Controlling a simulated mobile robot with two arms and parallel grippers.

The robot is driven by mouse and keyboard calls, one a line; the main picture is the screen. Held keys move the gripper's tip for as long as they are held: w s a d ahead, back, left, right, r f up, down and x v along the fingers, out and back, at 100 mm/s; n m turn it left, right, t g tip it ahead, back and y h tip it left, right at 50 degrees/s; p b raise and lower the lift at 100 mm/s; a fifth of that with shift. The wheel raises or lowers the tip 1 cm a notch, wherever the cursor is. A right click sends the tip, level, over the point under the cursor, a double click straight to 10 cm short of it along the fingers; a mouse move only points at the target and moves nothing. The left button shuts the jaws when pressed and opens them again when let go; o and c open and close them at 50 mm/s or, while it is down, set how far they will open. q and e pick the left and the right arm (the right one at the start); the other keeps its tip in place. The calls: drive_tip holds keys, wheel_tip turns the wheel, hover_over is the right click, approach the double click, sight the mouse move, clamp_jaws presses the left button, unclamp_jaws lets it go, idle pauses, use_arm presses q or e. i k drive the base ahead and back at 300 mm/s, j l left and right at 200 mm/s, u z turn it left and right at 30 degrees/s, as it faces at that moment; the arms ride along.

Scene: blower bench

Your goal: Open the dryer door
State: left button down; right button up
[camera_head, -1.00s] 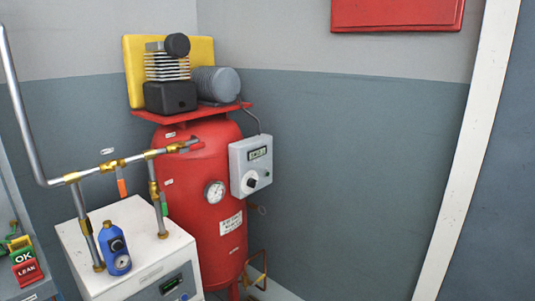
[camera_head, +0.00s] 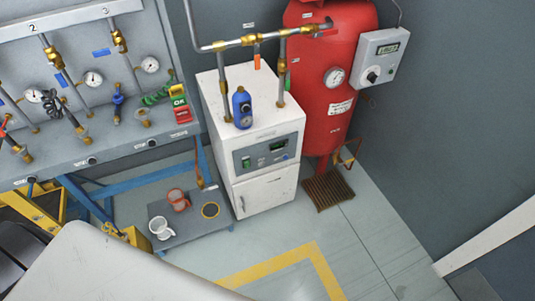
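The dryer (camera_head: 253,130) is a white box cabinet standing on the floor at the middle of the head view, beside the red tank. Its front has a dark control panel (camera_head: 263,152) at the top. Below it is the white dryer door (camera_head: 266,190), which looks shut, with a small dark handle (camera_head: 242,203) near its left edge. Pipes with brass fittings and a blue filter unit (camera_head: 242,107) stand on its top. Neither of my grippers shows in the view.
A red compressor tank (camera_head: 325,85) with a grey control box (camera_head: 378,57) stands behind right. A bench with gauges (camera_head: 95,150) fills the left. A low grey stand (camera_head: 180,238) with mugs is left of the dryer. The floor in front (camera_head: 330,230) is clear, with a yellow line.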

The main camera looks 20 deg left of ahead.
sight(251, 196)
drive_tip(key=u, duration=0.65)
